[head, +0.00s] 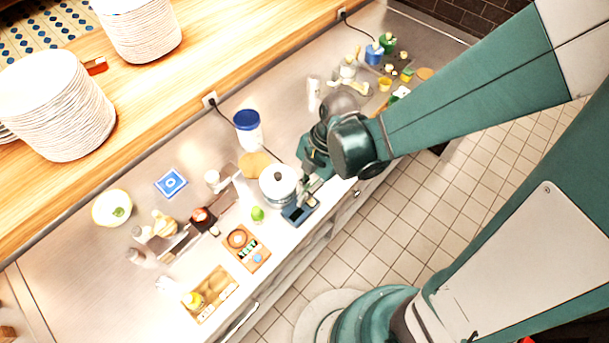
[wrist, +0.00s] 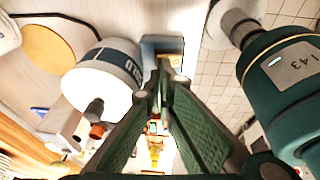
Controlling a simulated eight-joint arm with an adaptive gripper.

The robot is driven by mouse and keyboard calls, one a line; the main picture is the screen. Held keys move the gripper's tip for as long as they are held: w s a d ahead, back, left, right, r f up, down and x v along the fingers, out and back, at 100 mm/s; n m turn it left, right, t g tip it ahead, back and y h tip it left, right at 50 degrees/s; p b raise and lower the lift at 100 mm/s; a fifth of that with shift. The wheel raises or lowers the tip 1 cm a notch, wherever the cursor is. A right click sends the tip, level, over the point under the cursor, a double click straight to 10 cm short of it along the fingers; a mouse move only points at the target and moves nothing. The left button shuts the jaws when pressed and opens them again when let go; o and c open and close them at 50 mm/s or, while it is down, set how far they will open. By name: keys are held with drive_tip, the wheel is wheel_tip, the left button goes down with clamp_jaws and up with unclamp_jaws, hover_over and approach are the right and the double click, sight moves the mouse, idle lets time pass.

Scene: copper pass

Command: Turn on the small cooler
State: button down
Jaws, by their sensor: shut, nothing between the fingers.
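A small white round drum (head: 278,185) with a grey-blue band and a dark knob on top stands near the counter's front edge; it looks like the small cooler. It also shows in the wrist view (wrist: 103,78), with a dark and orange-red fitting at its near end. A dark blue block (head: 298,213) sits beside it, and shows past my fingertips in the wrist view (wrist: 150,46). My gripper (head: 307,192) points down just right of the drum, over the blue block. In the wrist view its fingers (wrist: 164,75) are shut and empty. Whether the tips touch the block is unclear.
A blue-lidded white tub (head: 247,130) and a round board (head: 254,165) stand behind the drum. A lime (head: 257,214), a wooden tray (head: 245,248) and several small items lie to the left. Plate stacks (head: 65,105) stand on the wooden shelf.

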idle(0.4)
drive_tip(key=shift+w+a+f+b, duration=0.2)
drive_tip(key=shift+f+b, duration=0.35)
drive_tip(key=shift+b, duration=0.2)
drive_tip(key=shift+s+r, duration=0.1)
drive_tip(key=shift+r, duration=0.05)
drive_tip(key=shift+s+d, duration=0.1)
drive_tip(key=shift+d, duration=0.05)
drive_tip(key=shift+s+d+r, duration=0.15)
drive_tip(key=shift+s+d, duration=0.25)
drive_tip(key=shift+r, duration=0.1)
drive_tip(key=shift+w+a+r+p, duration=0.1)
drive_tip(key=shift+r+p, duration=0.7)
drive_tip(key=shift+r, duration=0.2)
drive_tip(key=shift+w+a+r+p, duration=0.1)
drive_tip(key=shift+r+p, duration=0.7)
drive_tip(key=shift+r, duration=0.2)
drive_tip(key=w+r, duration=0.4)
drive_tip(key=r, duration=0.5)
